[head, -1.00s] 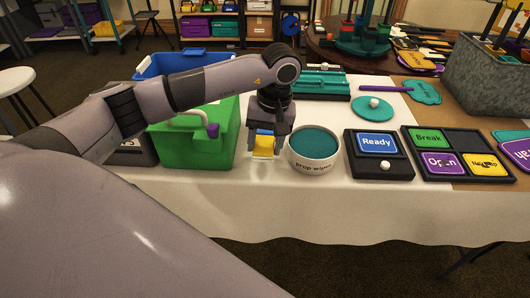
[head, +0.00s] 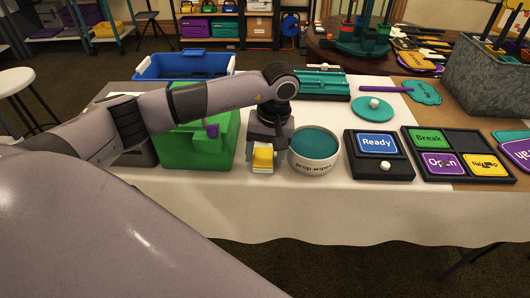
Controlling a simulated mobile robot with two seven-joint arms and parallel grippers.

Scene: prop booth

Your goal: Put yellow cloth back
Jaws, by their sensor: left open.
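The yellow cloth (head: 263,158) is a small folded block at the front of the white-covered table, between the green box and the wipes bowl. My left gripper (head: 264,162) points down over it, open, with the cloth between or just under its fingers. I cannot tell whether the fingers touch it. The white bowl (head: 314,167), lettered "prop wipes", stands just right of the gripper and is filled with teal material (head: 315,145). My right gripper is not in view.
The green box (head: 190,150) stands left of the gripper, partly hidden by my arm, with a blue bin (head: 185,66) behind. Black sign trays (head: 378,171) stand right of the bowl. The table's front strip (head: 330,205) is clear.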

